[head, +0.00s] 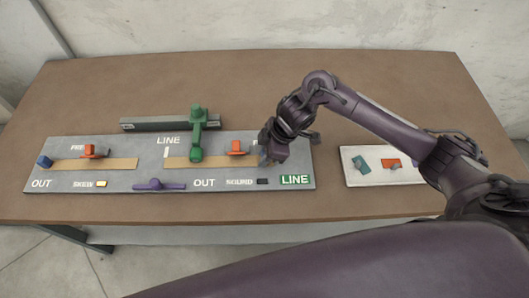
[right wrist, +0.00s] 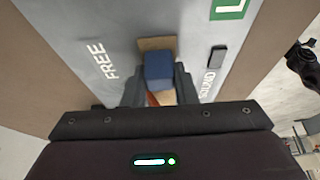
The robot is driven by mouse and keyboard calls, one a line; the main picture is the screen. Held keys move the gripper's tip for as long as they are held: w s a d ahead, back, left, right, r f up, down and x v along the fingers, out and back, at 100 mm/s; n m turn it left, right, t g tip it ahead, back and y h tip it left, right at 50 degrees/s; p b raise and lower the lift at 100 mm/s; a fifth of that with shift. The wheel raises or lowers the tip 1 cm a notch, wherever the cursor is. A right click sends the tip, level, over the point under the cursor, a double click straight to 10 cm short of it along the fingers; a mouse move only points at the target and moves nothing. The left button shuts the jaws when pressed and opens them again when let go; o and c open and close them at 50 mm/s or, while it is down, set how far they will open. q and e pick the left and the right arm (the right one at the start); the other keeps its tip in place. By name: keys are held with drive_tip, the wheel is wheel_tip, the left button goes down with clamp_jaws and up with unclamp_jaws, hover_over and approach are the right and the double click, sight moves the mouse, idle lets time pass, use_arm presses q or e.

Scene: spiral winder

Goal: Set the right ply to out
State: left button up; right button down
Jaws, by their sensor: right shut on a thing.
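The grey board (head: 118,181) has two tan strips. The right strip (head: 180,162) runs from near the LINE mark toward my right gripper (head: 274,158). A blue block (right wrist: 159,70) is between the gripper's fingers in the right wrist view, over the tan strip. The gripper is shut on it; the gripper hides the block in the head view. An orange piece (head: 236,147) stands by the right strip, left of the gripper. An OUT label (head: 204,183) is at the front middle. My left gripper is not in view.
A green lever (head: 198,127) stands over the right strip's left part. A purple piece (head: 160,185) is at the board's front edge. Another blue block (head: 44,161) ends the left strip. A white tray (head: 360,178) with teal and orange pieces lies at right, under my arm.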

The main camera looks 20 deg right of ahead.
sight(289, 159)
drive_tip(key=d, duration=0.2)
drive_tip(key=s+d+p, duration=0.1)
drive_tip(key=d, duration=0.2)
drive_tip(key=s+d+p, duration=0.1)
drive_tip(key=d, duration=0.2)
drive_tip(key=shift+s, duration=0.15)
drive_tip(key=c, duration=1.5)
unclamp_jaws()
drive_tip(key=o, duration=0.3)
drive_tip(key=shift+d, duration=0.15)
drive_tip(key=shift+o, duration=0.2)
drive_tip(key=shift+r, duration=0.1)
drive_tip(key=shift+r, duration=0.25)
drive_tip(key=v, duration=0.7)
drive_tip(key=shift+b, duration=0.45)
